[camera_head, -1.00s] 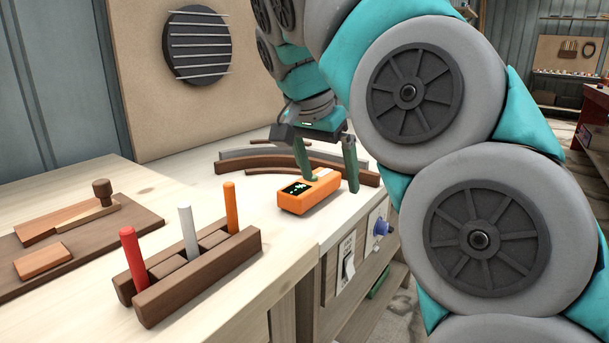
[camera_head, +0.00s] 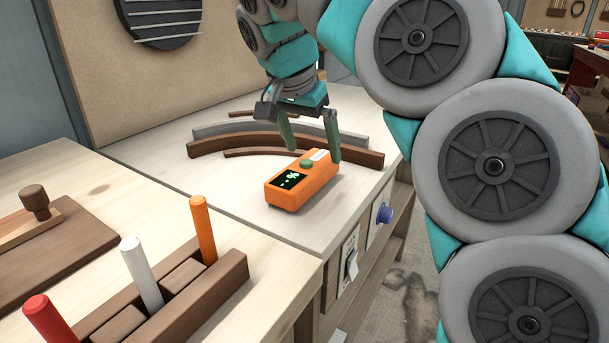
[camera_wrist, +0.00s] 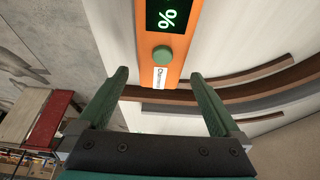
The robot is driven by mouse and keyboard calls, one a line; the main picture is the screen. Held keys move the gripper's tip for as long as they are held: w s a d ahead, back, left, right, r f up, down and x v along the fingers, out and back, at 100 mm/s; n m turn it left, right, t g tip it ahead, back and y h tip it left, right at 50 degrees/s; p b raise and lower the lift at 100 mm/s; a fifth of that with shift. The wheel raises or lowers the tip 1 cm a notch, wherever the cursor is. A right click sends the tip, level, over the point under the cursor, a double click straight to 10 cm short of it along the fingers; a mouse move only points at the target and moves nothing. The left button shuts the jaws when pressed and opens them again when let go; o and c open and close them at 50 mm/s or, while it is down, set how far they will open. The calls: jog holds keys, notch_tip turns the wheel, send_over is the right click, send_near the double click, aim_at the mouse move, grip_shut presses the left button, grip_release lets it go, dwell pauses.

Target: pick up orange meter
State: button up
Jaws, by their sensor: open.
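The orange meter (camera_head: 301,180) lies flat on the light bench top, with a black screen showing green marks and a green knob. In the wrist view the meter (camera_wrist: 175,68) runs up from between the finger ends, with its screen at the top edge. My gripper (camera_head: 311,153) is open at the far end of the meter. Its two green fingers stand apart, one toward each side of the meter. In the wrist view the fingers of my gripper (camera_wrist: 162,85) flank the meter's near end with gaps on both sides. Nothing is held.
Curved brown and grey strips (camera_head: 240,138) lie behind the meter. A wooden rack (camera_head: 205,285) with red, white and orange sticks stands at front left. A brown board (camera_head: 62,240) lies at left. The bench's right edge, with a blue knob (camera_head: 384,214) below, is close to the meter.

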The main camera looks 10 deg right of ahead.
aim_at(315, 159)
jog(key=shift+x, duration=2.05)
jog(key=c, duration=1.2)
jog(key=shift+c, duration=0.2)
jog(key=shift+r, duration=0.15)
jog(key=shift+r, duration=1.55)
jog(key=s+d+r+b, duration=0.1)
jog(key=s+d, duration=0.1)
jog(key=s, duration=0.5)
jog(key=s+d+r+b, duration=0.1)
jog(key=s+d, duration=0.1)
jog(key=s, duration=0.6)
jog(key=shift+s, duration=0.2)
